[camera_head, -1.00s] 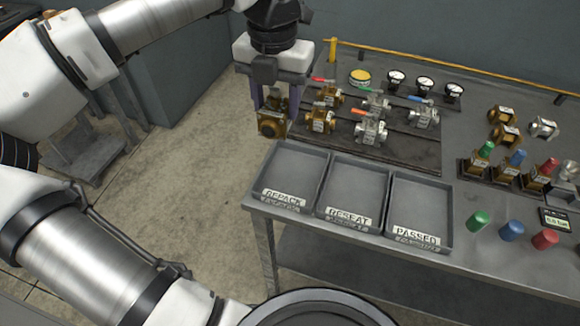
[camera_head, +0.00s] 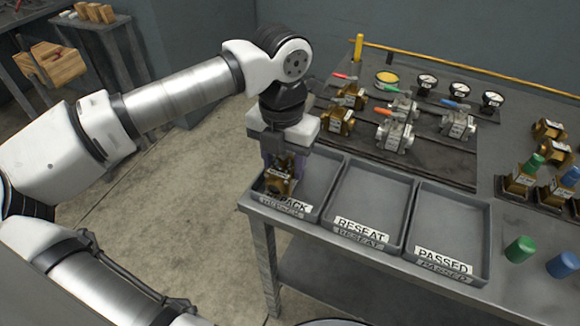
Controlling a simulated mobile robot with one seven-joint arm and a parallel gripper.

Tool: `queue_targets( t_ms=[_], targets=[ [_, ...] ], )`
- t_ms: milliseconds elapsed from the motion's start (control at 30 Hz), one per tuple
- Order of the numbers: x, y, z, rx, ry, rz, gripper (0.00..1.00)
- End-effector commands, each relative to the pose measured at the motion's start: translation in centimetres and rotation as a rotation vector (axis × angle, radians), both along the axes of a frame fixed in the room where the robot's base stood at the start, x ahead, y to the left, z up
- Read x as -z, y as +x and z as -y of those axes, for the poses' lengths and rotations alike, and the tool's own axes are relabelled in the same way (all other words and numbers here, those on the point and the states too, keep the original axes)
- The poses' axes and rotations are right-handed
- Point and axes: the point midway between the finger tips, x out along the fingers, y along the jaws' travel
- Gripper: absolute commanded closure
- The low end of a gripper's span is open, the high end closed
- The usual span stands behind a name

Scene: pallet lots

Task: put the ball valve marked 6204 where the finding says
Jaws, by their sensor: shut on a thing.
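My gripper (camera_head: 279,165) is shut on a brass ball valve (camera_head: 279,184). It holds the valve over or inside the left tray, marked REPACK (camera_head: 318,188); I cannot tell whether the valve touches the tray floor. The valve hides part of the REPACK label, and its own marking is too small to read. The middle tray, marked RESEAT (camera_head: 372,200), and the right tray, marked PASSED (camera_head: 448,218), are empty. Other valves, brass (camera_head: 338,121) and silver (camera_head: 394,136), stand on the dark mat behind the trays.
Several gauges (camera_head: 459,89) and a yellow round item (camera_head: 387,77) stand at the back of the bench. Green (camera_head: 520,250) and blue (camera_head: 563,264) cylinders stand right of the trays. More brass valves (camera_head: 519,182) are at the right. A yellow rail (camera_head: 460,65) runs along the back edge.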

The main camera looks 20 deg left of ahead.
Motion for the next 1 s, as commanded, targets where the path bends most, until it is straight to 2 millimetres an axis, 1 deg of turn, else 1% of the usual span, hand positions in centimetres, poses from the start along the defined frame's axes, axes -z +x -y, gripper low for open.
queue_targets(
  t_ms=[33, 67, 300, 467, 500, 600, 667, 900, 1000],
  targets=[
    [0.99, -0.22, -0.17, -0.002, 0.000, 0.002, 0.97],
    [1.15, -0.31, -0.23, -0.003, 0.001, 0.002, 0.97],
    [1.04, -0.36, -0.26, -0.003, 0.002, 0.003, 0.97],
    [1.46, -0.35, -0.25, -0.003, 0.001, 0.002, 0.97],
    [1.43, -0.37, -0.24, -0.003, 0.001, 0.001, 0.50],
    [1.37, -0.37, -0.24, -0.002, 0.001, 0.001, 0.37],
    [1.37, -0.37, -0.24, -0.002, 0.001, 0.001, 0.31],
    [1.35, -0.37, -0.23, -0.002, 0.001, 0.001, 0.31],
    [1.01, -0.37, -0.23, -0.002, 0.001, 0.001, 0.31]
  ],
)
